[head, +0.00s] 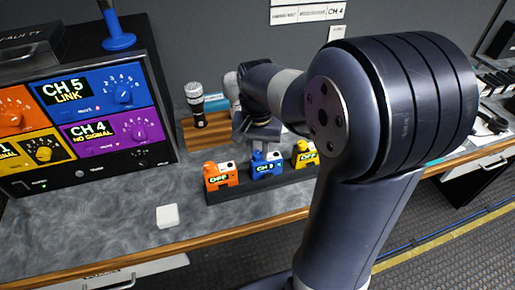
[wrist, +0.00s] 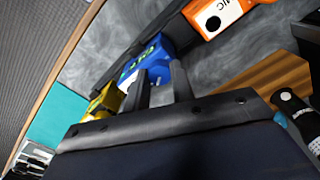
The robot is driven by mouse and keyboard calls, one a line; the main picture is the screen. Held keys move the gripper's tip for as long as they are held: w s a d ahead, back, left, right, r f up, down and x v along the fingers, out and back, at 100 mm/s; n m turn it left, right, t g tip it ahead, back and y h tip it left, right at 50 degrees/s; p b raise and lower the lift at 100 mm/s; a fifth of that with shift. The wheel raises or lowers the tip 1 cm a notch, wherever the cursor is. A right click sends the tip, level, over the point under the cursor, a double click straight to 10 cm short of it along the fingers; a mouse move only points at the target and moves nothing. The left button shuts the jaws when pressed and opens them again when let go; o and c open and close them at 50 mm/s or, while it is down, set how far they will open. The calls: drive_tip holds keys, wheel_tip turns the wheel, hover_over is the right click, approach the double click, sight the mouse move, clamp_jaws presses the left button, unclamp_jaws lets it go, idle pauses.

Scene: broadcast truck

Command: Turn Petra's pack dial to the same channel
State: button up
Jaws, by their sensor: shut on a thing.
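Three belt packs stand in a dark rack (head: 245,188) on the counter. The orange pack (head: 219,178) reads OFF, the blue pack (head: 265,165) appears to read CH 5, and the yellow pack (head: 306,156) reads OFF. I see no name that marks Petra's pack. In the wrist view my gripper (wrist: 162,92) is at the blue pack (wrist: 152,66), its fingers closed at the dial end. The dial between the fingers is mostly hidden. The receiver unit (head: 85,100) at left shows CH 5 LINK on its blue panel (head: 90,92) and CH 4 NO SIGNAL on its purple panel (head: 112,133).
A handheld microphone (head: 196,105) stands on a wooden block (head: 195,133) behind the packs. A white square piece (head: 167,215) lies on the counter, with bare counter around it. A blue-based stand (head: 119,42) sits on the receiver unit. A wall label (head: 307,13) reads CH 4.

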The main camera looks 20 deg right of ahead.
sight(258, 153)
drive_tip(key=o, duration=1)
wheel_tip(258, 153, up, 11)
drive_tip(key=shift+f, duration=0.2)
wheel_tip(258, 153, down, 11)
drive_tip(key=shift+r, duration=0.2)
idle(0.5)
